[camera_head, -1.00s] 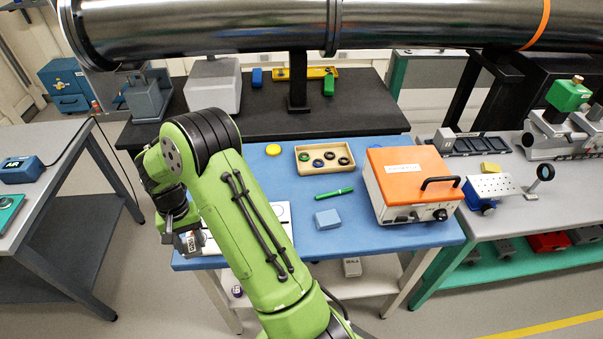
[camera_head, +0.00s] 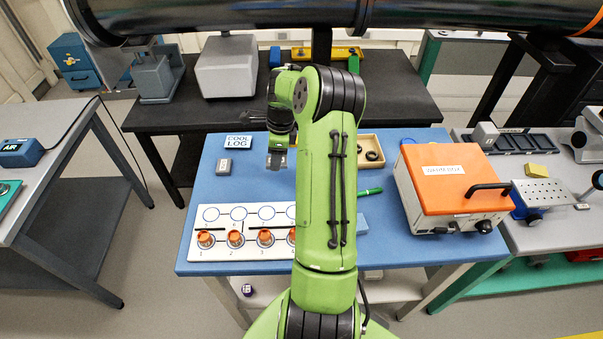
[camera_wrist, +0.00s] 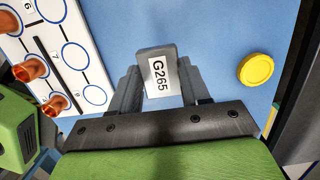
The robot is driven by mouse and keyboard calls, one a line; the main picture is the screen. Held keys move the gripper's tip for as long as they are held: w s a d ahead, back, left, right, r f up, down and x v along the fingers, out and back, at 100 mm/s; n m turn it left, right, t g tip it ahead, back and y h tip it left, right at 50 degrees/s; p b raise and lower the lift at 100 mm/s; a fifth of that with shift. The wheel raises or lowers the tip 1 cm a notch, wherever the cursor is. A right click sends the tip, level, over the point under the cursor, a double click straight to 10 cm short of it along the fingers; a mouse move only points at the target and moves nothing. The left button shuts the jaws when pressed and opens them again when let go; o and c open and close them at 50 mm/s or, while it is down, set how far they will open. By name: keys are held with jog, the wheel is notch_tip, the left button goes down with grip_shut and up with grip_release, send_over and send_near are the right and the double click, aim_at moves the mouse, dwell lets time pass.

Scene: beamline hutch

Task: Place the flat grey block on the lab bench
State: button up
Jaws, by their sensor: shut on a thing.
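My gripper (camera_head: 278,150) is shut on a flat grey block (camera_wrist: 144,54) with a white "G265" label. In the wrist view the block sits between both fingers of the gripper (camera_wrist: 156,90), and its far end sticks out beyond them. In the head view the block (camera_head: 277,161) is small and partly hidden below the fingers. It is over the blue-topped bench (camera_head: 255,190), left of the middle; I cannot tell its height above the top. Another small grey block (camera_head: 224,168) with a label lies on the bench to the left.
A white numbered board (camera_head: 195,249) with copper-coloured pieces lies at the front left. A "COOL LOG" card (camera_head: 238,142) is at the back left. A yellow disc (camera_wrist: 256,70) lies near the gripper. An orange-topped box (camera_head: 450,177) and a wooden tray (camera_head: 372,139) stand right. Blue surface is free around the gripper.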

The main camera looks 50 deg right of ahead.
aim_at(278, 177)
notch_tip(278, 177, down, 6)
jog(key=shift+r, duration=0.15)
jog(key=shift+b, duration=0.3)
jog(key=o, duration=1.1)
